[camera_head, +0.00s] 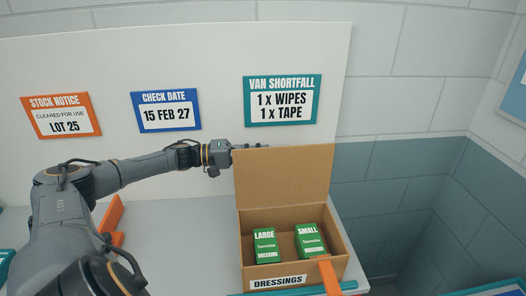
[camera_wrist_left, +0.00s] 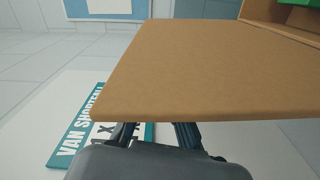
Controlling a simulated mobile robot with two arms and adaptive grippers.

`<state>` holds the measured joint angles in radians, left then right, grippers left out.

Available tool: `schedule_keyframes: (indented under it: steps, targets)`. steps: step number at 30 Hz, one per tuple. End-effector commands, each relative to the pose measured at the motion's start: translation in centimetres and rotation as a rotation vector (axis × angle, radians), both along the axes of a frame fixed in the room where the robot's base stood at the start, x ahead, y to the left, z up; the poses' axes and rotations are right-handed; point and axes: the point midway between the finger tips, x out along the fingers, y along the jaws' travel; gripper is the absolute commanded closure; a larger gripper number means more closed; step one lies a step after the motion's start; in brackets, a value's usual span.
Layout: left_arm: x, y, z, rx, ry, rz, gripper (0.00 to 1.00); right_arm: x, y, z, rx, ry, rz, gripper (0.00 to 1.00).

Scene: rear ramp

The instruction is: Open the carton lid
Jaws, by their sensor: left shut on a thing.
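The brown carton (camera_head: 243,250), labelled DRESSINGS, stands on the bench. Its lid (camera_head: 285,180) stands raised at the carton's back edge, with the inside showing. In the left wrist view the lid (camera_wrist_left: 200,65) is a broad brown panel. Two green packs lie in the carton: one marked LARGE (camera_head: 265,245) and one marked SMALL (camera_head: 310,240). My left gripper (camera_head: 252,147) is shut on the lid at its upper left edge; its fingertips are partly hidden by the lid. In the left wrist view the fingers (camera_wrist_left: 155,133) meet the lid's edge. My right gripper is not in view.
A white panel (camera_head: 190,70) with orange, blue and teal notices stands behind the carton. An orange piece (camera_head: 328,277) stands at the carton's front right, and another (camera_head: 112,218) stands on the bench at left. The bench (camera_head: 190,255) is clear left of the carton.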

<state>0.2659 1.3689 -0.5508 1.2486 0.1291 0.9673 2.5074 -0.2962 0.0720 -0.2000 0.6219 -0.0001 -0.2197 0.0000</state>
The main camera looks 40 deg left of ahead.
Motion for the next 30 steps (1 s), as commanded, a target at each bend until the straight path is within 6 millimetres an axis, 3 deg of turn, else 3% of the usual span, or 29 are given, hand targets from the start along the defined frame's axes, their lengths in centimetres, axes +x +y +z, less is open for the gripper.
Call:
schedule_keyframes:
  steps: [20,21,24,30]
  targets:
    - [-0.09,0.15,-1.04,-0.049,0.051,-0.003,1.0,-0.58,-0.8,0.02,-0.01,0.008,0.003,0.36]
    - [-0.1,0.14,-1.06,-0.049,0.052,-0.004,0.84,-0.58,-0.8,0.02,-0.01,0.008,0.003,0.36]
    - [-0.1,0.15,-1.06,-0.05,0.051,-0.003,0.66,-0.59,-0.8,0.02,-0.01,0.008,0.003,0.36]
    - [-0.05,0.23,-0.81,-0.049,0.048,-0.002,0.66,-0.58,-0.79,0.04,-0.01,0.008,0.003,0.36]
